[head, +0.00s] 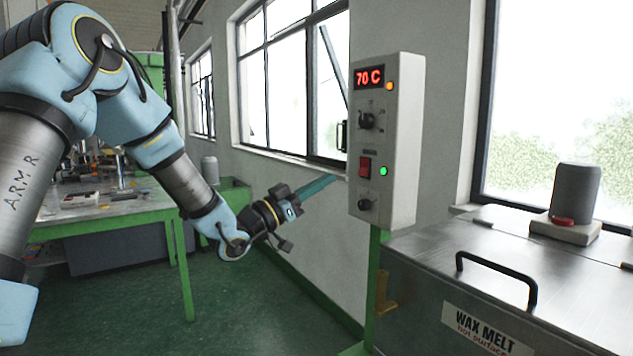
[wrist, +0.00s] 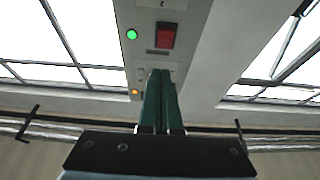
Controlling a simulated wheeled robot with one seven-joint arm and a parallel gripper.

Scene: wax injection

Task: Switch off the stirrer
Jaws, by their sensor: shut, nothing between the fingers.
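A grey control box (head: 405,140) stands on a green post and carries a red rocker switch (head: 365,168) with a lit green lamp (head: 383,171) beside it. The label above the switch is too small to read. In the wrist view, which is upside down, the red switch (wrist: 165,35) and the lit green lamp (wrist: 131,34) show just beyond the fingertips. My gripper (head: 334,179) is shut and empty, its teal fingers pointing at the box from the left. In the wrist view my gripper (wrist: 160,72) covers part of the box face. I cannot tell whether it touches.
The box also has a "70 C" display (head: 369,77), a lit orange lamp (head: 390,86), an upper knob (head: 368,121) and a lower knob (head: 366,203). A metal wax melt tank (head: 450,260) with a grey motor-like cylinder (head: 576,188) stands right. A green table (head: 110,222) is left.

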